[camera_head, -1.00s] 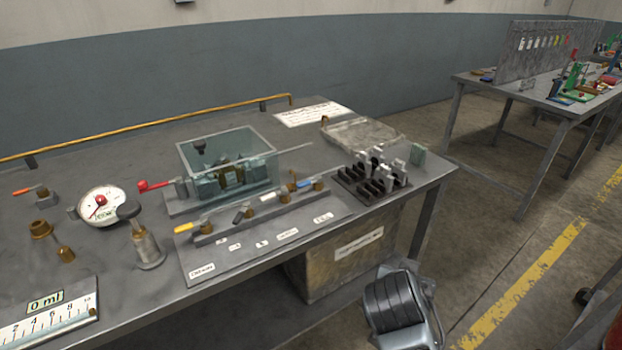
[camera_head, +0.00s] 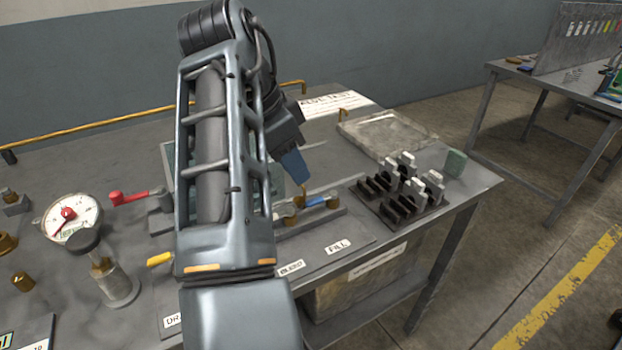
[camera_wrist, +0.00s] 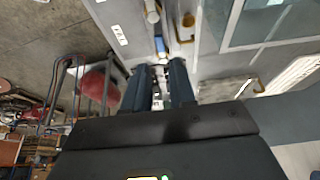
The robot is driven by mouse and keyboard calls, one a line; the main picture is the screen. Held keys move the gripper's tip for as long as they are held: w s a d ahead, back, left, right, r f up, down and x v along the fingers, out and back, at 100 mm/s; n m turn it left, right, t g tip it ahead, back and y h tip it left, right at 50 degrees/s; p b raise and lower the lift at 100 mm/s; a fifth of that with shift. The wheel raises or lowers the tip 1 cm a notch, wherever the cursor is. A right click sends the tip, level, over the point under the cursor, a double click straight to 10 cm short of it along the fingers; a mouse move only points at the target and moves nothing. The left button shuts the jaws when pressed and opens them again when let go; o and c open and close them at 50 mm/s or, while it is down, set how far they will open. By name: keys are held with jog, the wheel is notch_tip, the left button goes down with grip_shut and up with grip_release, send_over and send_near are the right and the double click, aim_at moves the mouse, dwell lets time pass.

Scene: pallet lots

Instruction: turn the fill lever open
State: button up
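The fill lever (camera_head: 318,201) has a blue handle on a brass valve, behind the FILL label (camera_head: 338,247). It lies along the valve row in the head view. My gripper (camera_head: 304,180) is above and just left of the blue handle, pointing down. In the wrist view, my gripper's two dark fingers (camera_wrist: 160,72) are apart with a narrow gap. The blue handle (camera_wrist: 160,45) shows just beyond the fingertips, in line with the gap. I see nothing held, and contact with the lever cannot be told. My arm hides the middle of the valve row.
A brass hook (camera_head: 301,194) stands close left of the blue handle. A black rack with grey-topped pieces (camera_head: 390,197) is to the right. A yellow lever (camera_head: 160,259), a red lever (camera_head: 128,198), a gauge (camera_head: 70,217) and a glass tank (camera_head: 168,160) are left.

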aim_at(315, 200)
jog(key=shift+b+x, duration=3.2)
jog(key=shift+x, duration=0.7)
jog(key=shift+d+r, duration=0.1)
jog(key=shift+c, duration=0.2)
grip_shut()
